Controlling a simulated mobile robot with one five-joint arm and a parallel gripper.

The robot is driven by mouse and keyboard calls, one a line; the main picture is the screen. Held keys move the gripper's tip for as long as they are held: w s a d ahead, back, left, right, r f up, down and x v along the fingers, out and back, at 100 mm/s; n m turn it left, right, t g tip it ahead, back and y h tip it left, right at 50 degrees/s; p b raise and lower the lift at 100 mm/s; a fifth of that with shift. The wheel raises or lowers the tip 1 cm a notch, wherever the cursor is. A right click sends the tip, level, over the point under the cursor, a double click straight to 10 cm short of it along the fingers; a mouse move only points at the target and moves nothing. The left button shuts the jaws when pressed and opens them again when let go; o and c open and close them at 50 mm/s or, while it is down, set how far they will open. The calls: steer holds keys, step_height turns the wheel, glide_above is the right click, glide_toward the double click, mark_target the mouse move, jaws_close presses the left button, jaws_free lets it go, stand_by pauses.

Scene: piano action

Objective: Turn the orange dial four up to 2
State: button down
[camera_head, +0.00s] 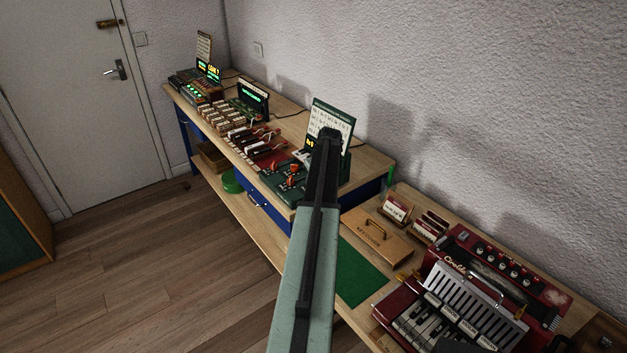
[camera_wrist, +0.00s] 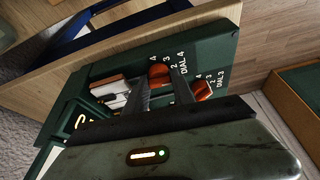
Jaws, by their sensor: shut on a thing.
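In the wrist view, the orange dial four (camera_wrist: 158,72) sits on a dark green panel (camera_wrist: 215,45) beside the white label DIAL 4. Numbers 4, 3 and 2 show at its edge. My gripper (camera_wrist: 159,77) is shut on this dial, with one dark finger on each side. I cannot read the dial's exact setting. In the head view, my arm hides the fingertips and part of the green unit (camera_head: 284,186).
A card with printed rows (camera_head: 344,119) stands behind the unit. Red-and-white key models (camera_head: 262,152) stand left along the bench. A wooden keyboard case (camera_head: 376,236), a green mat (camera_head: 362,277) and a red accordion (camera_head: 470,290) lie to the right.

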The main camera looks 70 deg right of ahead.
steer(key=shift+n, duration=0.6)
steer(key=c, duration=1.1)
jaws_free()
steer(key=shift+o, duration=0.2)
steer(key=p+v, duration=0.7)
steer(key=shift+s+r, duration=0.25)
steer(key=shift+r, duration=0.1)
